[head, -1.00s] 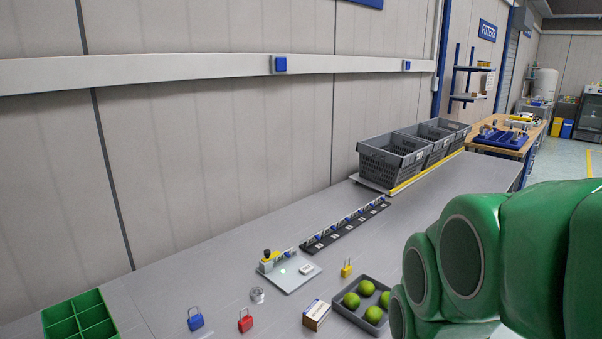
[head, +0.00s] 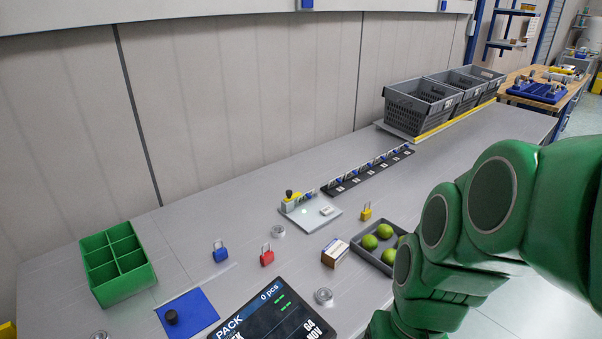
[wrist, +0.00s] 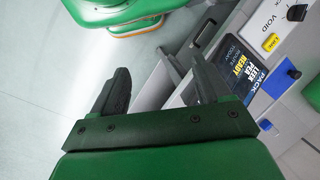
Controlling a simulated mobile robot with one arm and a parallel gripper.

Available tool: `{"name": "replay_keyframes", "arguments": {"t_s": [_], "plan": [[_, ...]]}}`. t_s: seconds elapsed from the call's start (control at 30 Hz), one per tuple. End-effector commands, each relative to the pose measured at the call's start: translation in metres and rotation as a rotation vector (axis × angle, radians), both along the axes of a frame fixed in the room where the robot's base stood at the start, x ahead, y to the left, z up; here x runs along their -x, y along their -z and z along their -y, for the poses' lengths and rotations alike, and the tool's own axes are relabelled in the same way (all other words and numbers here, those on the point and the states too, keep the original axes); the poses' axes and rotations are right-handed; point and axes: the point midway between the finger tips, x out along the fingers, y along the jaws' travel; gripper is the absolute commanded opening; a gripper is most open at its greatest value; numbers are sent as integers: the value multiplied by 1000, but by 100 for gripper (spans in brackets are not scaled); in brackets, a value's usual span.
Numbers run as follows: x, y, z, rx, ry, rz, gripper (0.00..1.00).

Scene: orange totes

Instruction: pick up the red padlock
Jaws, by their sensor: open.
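The red padlock (head: 267,256) stands on the grey table in the head view, between the blue padlock (head: 220,251) on its left and a small cardboard box (head: 335,253) on its right. A yellow padlock (head: 366,212) stands farther back. My gripper (wrist: 158,88) shows in the wrist view with its two dark fingers apart and nothing between them. It hangs over the floor beside the table's edge, away from the padlocks. The red padlock is not in the wrist view, and my gripper's fingers are not visible in the head view.
A green divided bin (head: 118,288) is at the left. A blue mat (head: 205,318) and a display screen (head: 275,318) lie at the front. A grey tray (head: 372,260) holds green fruit near my green arm. Grey crates (head: 415,108) stand at the back.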

Motion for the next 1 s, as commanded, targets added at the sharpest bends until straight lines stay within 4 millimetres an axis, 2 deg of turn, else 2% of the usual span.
{"name": "replay_keyframes", "arguments": {"t_s": [0.03,0.2,0.5,0.7,1.0], "plan": [[-7,3,-17,-55,14,-16,77],[-30,6,-73,-245,87,-59,77],[-81,-4,-154,-543,284,-152,77],[-125,-10,-191,-707,462,-226,77],[-202,-7,-221,-891,785,-354,77]]}}
